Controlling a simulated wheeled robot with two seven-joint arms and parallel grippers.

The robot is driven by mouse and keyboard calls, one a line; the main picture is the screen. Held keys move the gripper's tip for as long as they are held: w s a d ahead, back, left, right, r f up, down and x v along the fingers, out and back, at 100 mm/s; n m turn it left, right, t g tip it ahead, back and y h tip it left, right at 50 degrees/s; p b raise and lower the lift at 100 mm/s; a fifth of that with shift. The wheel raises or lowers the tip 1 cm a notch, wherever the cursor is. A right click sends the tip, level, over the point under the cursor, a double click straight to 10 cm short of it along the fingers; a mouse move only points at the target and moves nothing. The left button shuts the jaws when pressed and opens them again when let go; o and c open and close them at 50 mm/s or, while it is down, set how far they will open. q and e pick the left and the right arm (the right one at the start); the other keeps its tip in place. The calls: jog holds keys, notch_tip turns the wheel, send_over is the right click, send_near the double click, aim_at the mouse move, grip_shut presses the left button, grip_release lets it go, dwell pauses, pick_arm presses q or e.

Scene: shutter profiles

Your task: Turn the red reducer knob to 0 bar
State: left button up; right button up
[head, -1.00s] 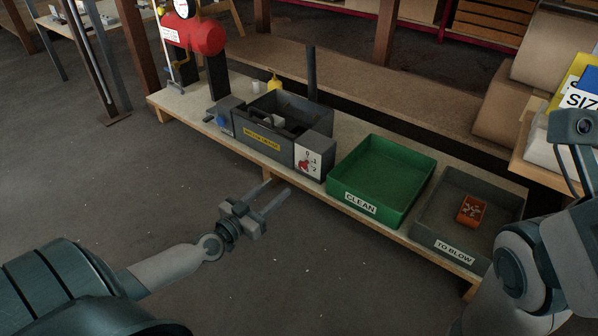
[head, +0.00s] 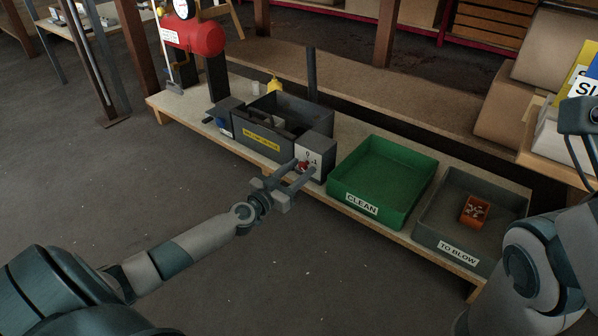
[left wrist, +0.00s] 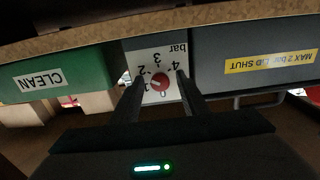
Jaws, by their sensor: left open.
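The red reducer knob (head: 302,166) sits on a white dial plate on the front of a grey box, at the right end of the dark blow-off bin. In the left wrist view the knob (left wrist: 160,85) shows upside down with a scale of numerals and "bar" around it. Its exact pointer setting is too small to read. My left gripper (head: 306,171) is open at the dial, its fingers reaching toward the plate. In the left wrist view one finger stands on each side of the knob; I cannot tell whether they touch it. My right gripper is out of view.
The green CLEAN tray (head: 351,208) stands right of the box, then the grey TO BLOW tray (head: 430,240) with an orange container (head: 474,210). The dark bin (head: 260,150) is left, and a red tank (head: 197,37) further back. Floor in front is clear.

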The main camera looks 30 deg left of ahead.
pick_arm(q)
jog(key=shift+w, duration=0.1)
jog(key=shift+c, duration=0.6)
jog(key=c, duration=0.9)
